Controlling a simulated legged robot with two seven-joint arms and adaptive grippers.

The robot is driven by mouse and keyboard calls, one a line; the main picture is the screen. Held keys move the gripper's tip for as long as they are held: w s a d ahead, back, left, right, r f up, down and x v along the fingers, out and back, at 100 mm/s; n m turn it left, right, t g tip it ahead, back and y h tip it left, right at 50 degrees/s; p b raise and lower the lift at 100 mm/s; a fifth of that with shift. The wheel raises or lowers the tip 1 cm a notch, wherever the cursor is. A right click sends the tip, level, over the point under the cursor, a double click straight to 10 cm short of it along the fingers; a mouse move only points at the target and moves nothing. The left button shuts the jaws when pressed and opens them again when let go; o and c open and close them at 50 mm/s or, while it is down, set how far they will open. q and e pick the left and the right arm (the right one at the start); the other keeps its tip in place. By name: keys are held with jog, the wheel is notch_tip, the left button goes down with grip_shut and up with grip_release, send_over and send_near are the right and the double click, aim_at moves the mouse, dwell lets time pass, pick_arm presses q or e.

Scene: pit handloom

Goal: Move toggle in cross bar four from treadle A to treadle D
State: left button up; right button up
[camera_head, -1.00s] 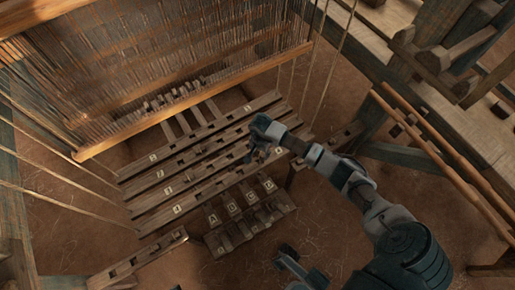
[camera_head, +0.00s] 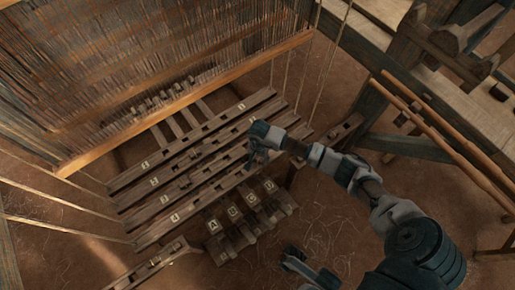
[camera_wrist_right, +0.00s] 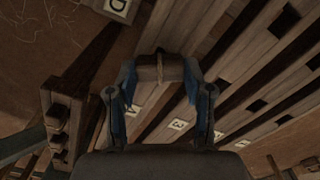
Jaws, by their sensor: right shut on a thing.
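My right gripper (camera_head: 252,162) is over the right part of the cross bars (camera_head: 190,183). In the wrist view its blue-padded fingers (camera_wrist_right: 158,80) are shut on the toggle (camera_wrist_right: 152,73), a short brown wooden piece with a cord-like band around its middle. The toggle appears held clear of the bars, but its height is hard to tell. The treadles (camera_head: 245,232) lie in front of the bars, with letter plates running from A (camera_head: 212,226) at left to D (camera_head: 268,186) at right. The D plate (camera_wrist_right: 118,7) also shows in the wrist view.
The warp threads and their wooden beam (camera_head: 185,103) stand behind the cross bars. Slanting cords (camera_head: 65,185) run at left. A wooden frame with two long poles (camera_head: 445,140) stands at right. Bare earth floor (camera_head: 325,205) is open right of the treadles.

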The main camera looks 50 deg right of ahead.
dwell(0.3)
jog(key=o, duration=1.1)
jog(key=shift+c, duration=0.2)
